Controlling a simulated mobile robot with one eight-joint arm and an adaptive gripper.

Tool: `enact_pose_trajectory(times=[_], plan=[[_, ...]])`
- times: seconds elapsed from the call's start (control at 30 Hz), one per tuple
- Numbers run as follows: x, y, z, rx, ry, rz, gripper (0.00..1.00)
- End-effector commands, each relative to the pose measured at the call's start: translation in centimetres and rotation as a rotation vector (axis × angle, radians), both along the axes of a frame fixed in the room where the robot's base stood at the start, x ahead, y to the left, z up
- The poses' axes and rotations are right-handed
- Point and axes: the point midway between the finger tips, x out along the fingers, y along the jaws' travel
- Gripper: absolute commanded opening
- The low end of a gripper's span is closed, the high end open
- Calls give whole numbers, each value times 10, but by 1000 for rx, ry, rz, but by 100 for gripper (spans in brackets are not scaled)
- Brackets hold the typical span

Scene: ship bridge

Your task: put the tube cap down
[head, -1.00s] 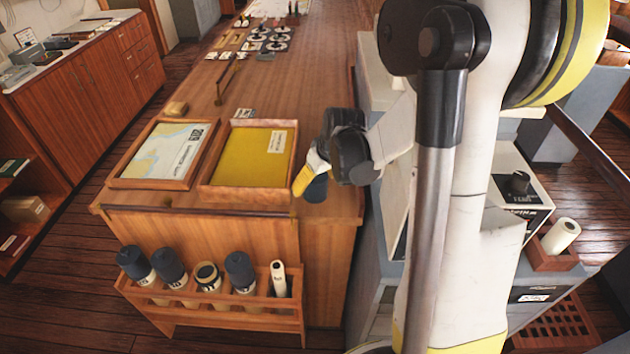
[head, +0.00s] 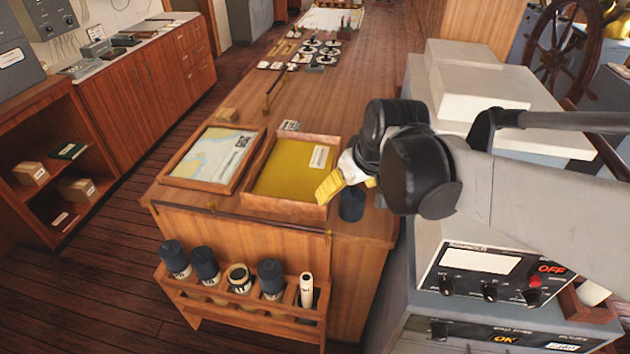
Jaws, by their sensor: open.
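The dark blue tube cap (head: 352,205) stands upright on the wooden table (head: 370,228), near its front right corner and just right of the yellow-lined tray (head: 327,208). My gripper (head: 328,189) is open, with its yellow fingers pointing left above the tray's right edge. It is up and left of the cap in the picture and looks apart from it. The gripper's far side is hidden.
A rack (head: 250,312) on the table's front holds several tubes; one tube (head: 238,278) has no blue cap. A framed chart (head: 205,184) lies left of the tray. A grey console (head: 480,290) stands at right.

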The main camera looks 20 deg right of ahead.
Motion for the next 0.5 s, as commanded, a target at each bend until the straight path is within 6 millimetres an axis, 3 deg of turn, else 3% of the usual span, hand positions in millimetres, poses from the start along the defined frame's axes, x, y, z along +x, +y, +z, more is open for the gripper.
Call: enact_pose_trajectory(times=[0.03,0.2,0.33,0.5], plan=[[-16,19,6,-1,-21,2,82],[-58,57,17,10,-93,-18,82],[-77,72,17,23,-131,-25,82],[-84,77,16,29,-149,-31,82]])
